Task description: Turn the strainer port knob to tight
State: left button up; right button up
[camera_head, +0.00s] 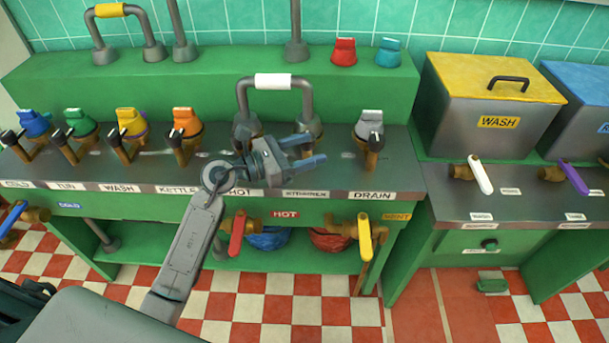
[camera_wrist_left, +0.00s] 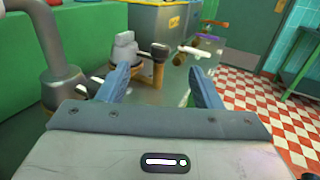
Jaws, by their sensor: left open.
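The STRAINER label (camera_head: 305,194) is on the front edge of the port counter. Behind it, one foot of a grey bridging pipe (camera_head: 308,128) with a white grip stands on the strainer port. I cannot make out a separate strainer port knob; my gripper covers part of that spot. My left gripper (camera_head: 314,152) is over the counter, pointing right, with its blue fingers apart and nothing between them. In the left wrist view the fingers (camera_wrist_left: 158,78) are apart, with the pipe foot (camera_wrist_left: 65,92) to their left and the grey drain port cap (camera_wrist_left: 125,48) ahead. My right gripper is not in view.
Colored port caps (camera_head: 130,122) line the counter at left. Red and yellow valve levers (camera_head: 237,236) hang below the front edge. Red and teal caps (camera_head: 344,52) sit on the raised back shelf.

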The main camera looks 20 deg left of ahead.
pick_arm(q)
jog(key=s+d, duration=0.2)
jog(key=s, duration=0.5)
jog(key=shift+s+d+r+b, duration=0.15)
jog(key=shift+s+r+b, duration=0.2)
jog(key=shift+s, duration=0.05)
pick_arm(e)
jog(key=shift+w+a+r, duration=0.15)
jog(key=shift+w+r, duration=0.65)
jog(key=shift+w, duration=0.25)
